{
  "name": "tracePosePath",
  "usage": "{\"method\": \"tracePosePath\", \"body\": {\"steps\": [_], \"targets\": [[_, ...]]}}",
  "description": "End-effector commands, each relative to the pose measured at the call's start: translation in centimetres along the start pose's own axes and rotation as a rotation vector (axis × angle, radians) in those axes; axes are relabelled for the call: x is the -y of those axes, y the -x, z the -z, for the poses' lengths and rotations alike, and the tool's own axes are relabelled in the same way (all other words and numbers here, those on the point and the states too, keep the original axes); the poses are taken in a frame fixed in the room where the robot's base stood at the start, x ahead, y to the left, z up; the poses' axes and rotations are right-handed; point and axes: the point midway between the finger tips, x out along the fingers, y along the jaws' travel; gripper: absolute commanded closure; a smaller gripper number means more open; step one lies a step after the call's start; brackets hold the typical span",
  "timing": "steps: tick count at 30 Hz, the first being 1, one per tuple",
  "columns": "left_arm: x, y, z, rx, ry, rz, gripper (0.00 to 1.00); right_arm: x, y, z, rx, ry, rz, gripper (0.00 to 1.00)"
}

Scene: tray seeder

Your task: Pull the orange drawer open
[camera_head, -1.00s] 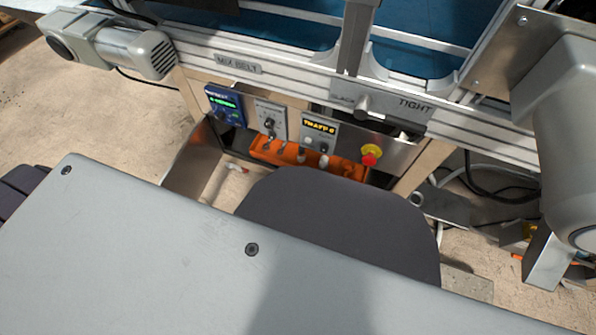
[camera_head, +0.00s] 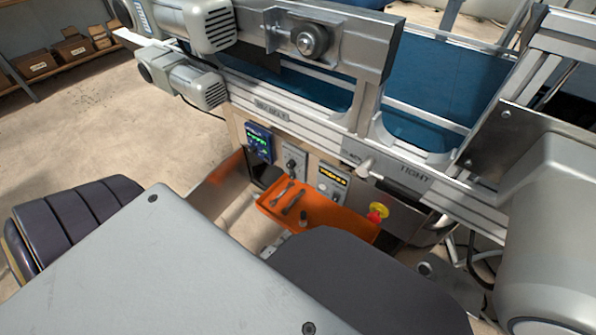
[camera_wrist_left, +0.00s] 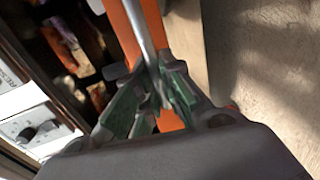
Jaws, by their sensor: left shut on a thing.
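The orange drawer (camera_head: 335,218) stands out from under the control panels of the machine in the head view. Dark tools (camera_head: 294,203) lie in it. Its near right part is hidden behind a dark rounded part in the foreground. In the left wrist view, the orange drawer front (camera_wrist_left: 121,28) runs along a thin metal handle bar (camera_wrist_left: 146,38). My left gripper (camera_wrist_left: 152,97), with green finger pads, is closed around this bar. In the head view I cannot make out the left fingertips clearly. My right gripper is not in view.
The "TIGHT" rail (camera_head: 415,180) runs above. Bare floor (camera_head: 110,120) lies to the left.

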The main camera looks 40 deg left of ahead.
Motion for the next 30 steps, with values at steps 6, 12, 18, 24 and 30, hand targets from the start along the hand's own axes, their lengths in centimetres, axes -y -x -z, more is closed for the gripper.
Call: {"method": "tracePosePath", "body": {"steps": [6,12,18,24,30], "targets": [[0.7,3.2,0.2,0.001,0.001,0.004,1.00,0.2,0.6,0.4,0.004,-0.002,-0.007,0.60],[1.0,4.6,0.2,0.001,0.001,0.002,1.00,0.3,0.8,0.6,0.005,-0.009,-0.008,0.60],[1.1,5.1,0.2,0.001,0.001,0.001,1.00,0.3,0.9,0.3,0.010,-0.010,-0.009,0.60],[1.1,5.1,0.2,0.001,0.001,0.001,1.00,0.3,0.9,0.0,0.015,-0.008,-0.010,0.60],[1.1,5.1,0.2,0.000,0.001,0.001,0.75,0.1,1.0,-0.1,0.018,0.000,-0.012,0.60]]}}
